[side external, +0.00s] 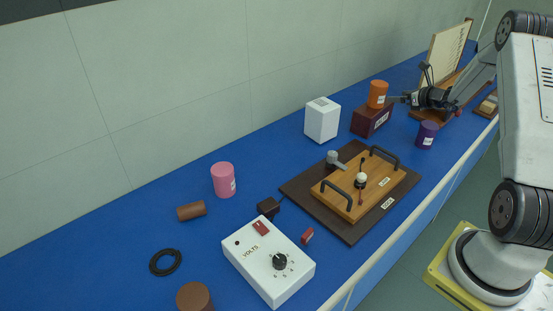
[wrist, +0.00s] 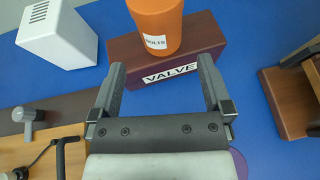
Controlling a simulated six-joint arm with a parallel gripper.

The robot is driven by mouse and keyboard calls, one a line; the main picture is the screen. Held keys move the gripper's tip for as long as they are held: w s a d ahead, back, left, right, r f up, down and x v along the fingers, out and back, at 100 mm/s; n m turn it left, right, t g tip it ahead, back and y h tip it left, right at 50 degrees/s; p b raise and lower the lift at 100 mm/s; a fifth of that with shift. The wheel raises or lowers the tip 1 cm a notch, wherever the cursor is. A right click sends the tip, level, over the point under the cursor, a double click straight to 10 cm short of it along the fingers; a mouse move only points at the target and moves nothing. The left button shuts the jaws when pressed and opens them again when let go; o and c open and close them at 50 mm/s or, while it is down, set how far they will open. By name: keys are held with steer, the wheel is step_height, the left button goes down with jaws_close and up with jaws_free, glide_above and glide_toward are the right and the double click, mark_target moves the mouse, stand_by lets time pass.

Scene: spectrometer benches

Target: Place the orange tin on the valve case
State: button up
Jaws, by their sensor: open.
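The orange tin (side external: 377,94) stands upright on top of the dark red-brown valve case (side external: 371,121) at the back of the bench. In the wrist view the orange tin (wrist: 156,25) rests on the valve case (wrist: 204,55), whose front label reads VALVE; the tin's top is cut off by the frame edge. My gripper (wrist: 160,75) is open, its two fingers pointing toward the case with nothing between them. In the side view my gripper (side external: 397,99) is just to the right of the tin. The fingers appear apart from the tin.
A white box (side external: 322,121) stands left of the case, and a purple tin (side external: 427,134) stands in front of it to the right. A wooden board with handles (side external: 355,187) lies nearer. A wooden rack (side external: 447,55) stands behind my gripper. Blue bench at the back left is clear.

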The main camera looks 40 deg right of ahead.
steer(key=shift+v, duration=0.95)
steer(key=w+a+n+g+y, duration=0.1)
steer(key=a+n+g+y, duration=0.55)
steer(key=a+n, duration=1.45)
steer(key=s+a+n+g+h, duration=0.2)
steer(key=s+a+n, duration=0.5)
steer(key=a, duration=0.4)
steer(key=s+a+n+g+h, duration=0.2)
steer(key=s+a+n, duration=0.4)
steer(key=a+n, duration=0.3)
steer(key=a, duration=0.3)
steer(key=shift+s+a+r+n+h, duration=0.3)
steer(key=shift+s+r+h, duration=0.05)
steer(key=shift+s+r, duration=0.05)
